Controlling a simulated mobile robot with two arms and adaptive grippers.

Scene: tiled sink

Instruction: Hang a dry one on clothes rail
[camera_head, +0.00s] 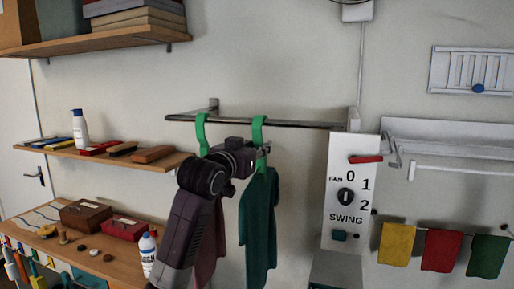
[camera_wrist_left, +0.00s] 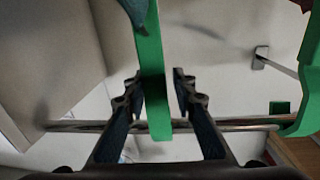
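A dark metal clothes rail (camera_head: 290,123) sticks out along the wall. A teal shirt (camera_head: 258,225) hangs below a green hanger (camera_head: 258,131) whose hook is at the rail. A second green hanger (camera_head: 201,132) is at the rail further left, with a dark reddish garment (camera_head: 210,262) mostly hidden behind my left arm. My left gripper (camera_head: 263,153) is at the teal shirt's hanger, just below the rail. In the left wrist view, the green hanger strip (camera_wrist_left: 154,85) lies between the fingers (camera_wrist_left: 158,75), with a small gap at the right finger. My right gripper is out of view.
A grey-white panel with a fan knob (camera_head: 346,197) stands right of the rail. Coloured cloths (camera_head: 441,250) hang at the far right. Wall shelves with bottles and boxes (camera_head: 105,150) are at the left. Another garment hook (camera_wrist_left: 308,75) is close on the right in the wrist view.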

